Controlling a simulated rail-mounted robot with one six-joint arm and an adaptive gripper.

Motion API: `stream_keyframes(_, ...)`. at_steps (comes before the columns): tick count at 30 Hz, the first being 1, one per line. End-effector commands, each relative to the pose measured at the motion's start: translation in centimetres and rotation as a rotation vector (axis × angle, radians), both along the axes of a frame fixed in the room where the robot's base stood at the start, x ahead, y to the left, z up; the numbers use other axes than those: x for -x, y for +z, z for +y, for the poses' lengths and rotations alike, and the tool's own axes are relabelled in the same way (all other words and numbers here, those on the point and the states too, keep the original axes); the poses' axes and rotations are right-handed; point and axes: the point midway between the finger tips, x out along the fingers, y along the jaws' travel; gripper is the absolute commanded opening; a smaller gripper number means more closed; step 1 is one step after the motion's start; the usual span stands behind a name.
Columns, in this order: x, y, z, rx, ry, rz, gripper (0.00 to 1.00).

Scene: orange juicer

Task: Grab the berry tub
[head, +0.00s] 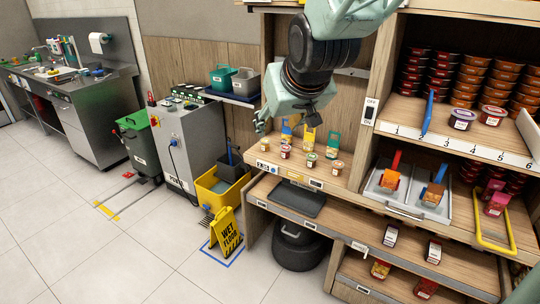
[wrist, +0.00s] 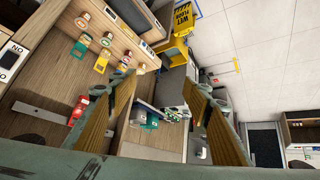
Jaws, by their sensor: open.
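A row of small lidded tubs stands on the wooden counter in the head view. They include one with a red lid (head: 285,149), one with a green lid (head: 312,158) and a brownish one (head: 337,165). Labels are too small to read, so I cannot tell which is the berry tub. A purple-lidded tub (head: 461,118) and a red-lidded tub (head: 492,115) sit on the right shelf. My gripper (head: 285,117) is open and empty, above and behind the counter row. In the wrist view its spread fingers (wrist: 160,78) point past the row.
Blue, yellow (head: 309,138) and teal holders stand behind the small tubs. Stacked tubs (head: 473,75) and metal trays (head: 408,208) fill the right shelving. A yellow wet-floor sign (head: 226,232) stands on the floor at left.

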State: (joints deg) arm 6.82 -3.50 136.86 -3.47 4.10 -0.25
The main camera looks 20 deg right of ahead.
Motion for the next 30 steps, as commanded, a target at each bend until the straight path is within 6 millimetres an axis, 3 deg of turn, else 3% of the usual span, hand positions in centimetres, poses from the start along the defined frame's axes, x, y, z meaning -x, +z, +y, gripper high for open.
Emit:
stream_keyframes(12, -8.5, -3.8, -2.9, 0.014, -0.012, -0.105, 0.45)
stream_keyframes(30, -18.5, -9.8, -7.2, 0.033, -0.023, -0.266, 0.45)
